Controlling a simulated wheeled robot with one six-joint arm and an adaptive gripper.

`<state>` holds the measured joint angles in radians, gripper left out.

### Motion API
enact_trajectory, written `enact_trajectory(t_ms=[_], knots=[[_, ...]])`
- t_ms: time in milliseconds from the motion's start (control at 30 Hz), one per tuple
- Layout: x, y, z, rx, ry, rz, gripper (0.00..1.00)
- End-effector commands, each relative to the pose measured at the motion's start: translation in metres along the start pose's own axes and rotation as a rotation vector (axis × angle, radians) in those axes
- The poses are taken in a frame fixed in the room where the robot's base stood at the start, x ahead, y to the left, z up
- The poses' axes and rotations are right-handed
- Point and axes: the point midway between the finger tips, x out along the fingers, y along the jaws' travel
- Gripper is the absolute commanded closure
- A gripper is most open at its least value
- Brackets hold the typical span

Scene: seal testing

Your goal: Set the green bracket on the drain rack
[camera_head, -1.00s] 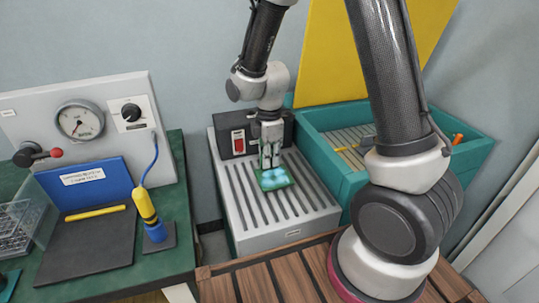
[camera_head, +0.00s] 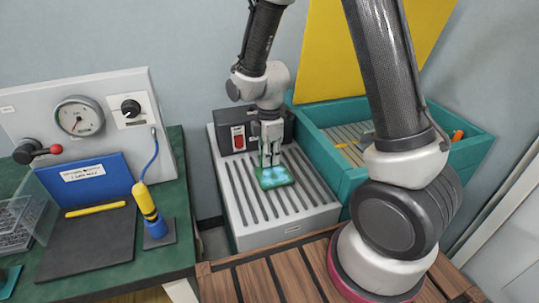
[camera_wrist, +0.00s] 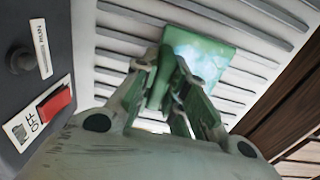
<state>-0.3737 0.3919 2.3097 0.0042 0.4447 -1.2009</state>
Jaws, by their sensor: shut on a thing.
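The green bracket (camera_head: 275,177) is at my gripper's fingertips, over the slotted top of the pale grey drain rack (camera_head: 310,212). In the wrist view the bracket (camera_wrist: 200,58) shows a flat, shiny plate and an upright part between the fingers. My gripper (camera_head: 270,158) points down and is shut on that upright part; it also shows in the wrist view (camera_wrist: 165,82). The plate lies very close to the slats. I cannot tell whether it touches them.
A dark box with a red switch (camera_head: 238,137) stands at the rack's back edge, close to my gripper. A teal tank (camera_head: 345,180) adjoins the rack on the right. A green bench with a gauge panel (camera_head: 100,105) stands at left. The rack's front slats are clear.

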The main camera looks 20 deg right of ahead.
Motion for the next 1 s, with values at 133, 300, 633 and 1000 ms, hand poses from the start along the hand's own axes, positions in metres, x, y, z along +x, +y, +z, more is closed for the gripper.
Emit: enact_trajectory(t_ms=[133,300,633,1000], knots=[[0.0025,0.0002,-0.0001,0.000,0.000,0.001,1.00],[0.0050,0.0001,0.0000,0.000,0.000,0.000,1.00],[0.0052,0.0002,-0.0001,0.000,0.000,0.001,0.75],[0.0053,-0.0002,0.0001,0.000,0.000,0.000,0.61]])
